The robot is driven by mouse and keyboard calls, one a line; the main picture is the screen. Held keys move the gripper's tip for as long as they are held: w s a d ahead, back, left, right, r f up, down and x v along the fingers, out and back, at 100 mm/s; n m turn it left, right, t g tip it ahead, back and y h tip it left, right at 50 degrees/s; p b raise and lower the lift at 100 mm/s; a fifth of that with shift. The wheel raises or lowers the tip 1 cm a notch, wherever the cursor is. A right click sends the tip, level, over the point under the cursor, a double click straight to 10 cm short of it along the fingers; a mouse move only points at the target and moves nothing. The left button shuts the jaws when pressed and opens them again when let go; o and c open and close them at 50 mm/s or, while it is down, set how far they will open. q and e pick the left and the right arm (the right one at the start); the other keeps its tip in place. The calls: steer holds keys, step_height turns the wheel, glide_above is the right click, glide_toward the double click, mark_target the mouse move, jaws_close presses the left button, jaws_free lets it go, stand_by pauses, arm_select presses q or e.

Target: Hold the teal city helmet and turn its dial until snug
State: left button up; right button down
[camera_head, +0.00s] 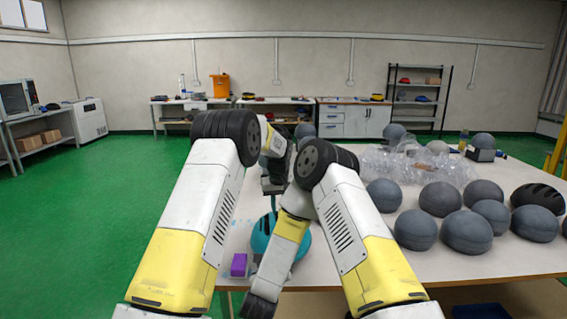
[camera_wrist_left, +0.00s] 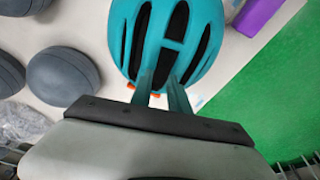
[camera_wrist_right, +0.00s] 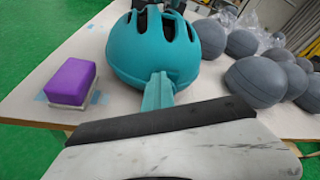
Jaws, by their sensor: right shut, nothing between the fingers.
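The teal helmet (camera_head: 261,238) stands on the table near its front edge, partly hidden behind my right arm. It fills the top of the left wrist view (camera_wrist_left: 200,45), with dark vents, and the middle of the right wrist view (camera_wrist_right: 150,50). My left gripper (camera_head: 274,207) points down at the helmet's top. Its two fingers (camera_wrist_left: 160,78) are apart over a vent; I cannot tell whether they touch the shell. My right gripper (camera_wrist_right: 158,78) is shut and empty, low in front of the helmet's side. The dial is not clearly visible.
A purple block (camera_head: 239,265) lies left of the helmet; the right wrist view shows it on a pale pad (camera_wrist_right: 85,101). Several grey rounded forms (camera_head: 467,231) crowd the table's right side. Clear plastic wrap (camera_head: 405,163) lies behind them. Green floor (camera_head: 90,215) is open at left.

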steer(key=shift+d, duration=0.15)
steer(key=shift+r, duration=0.35)
steer(key=v, duration=0.3)
steer(key=f+v, duration=0.1)
steer(key=v, duration=0.1)
steer(key=shift+s+d, duration=0.1)
steer(key=shift+s, duration=0.5)
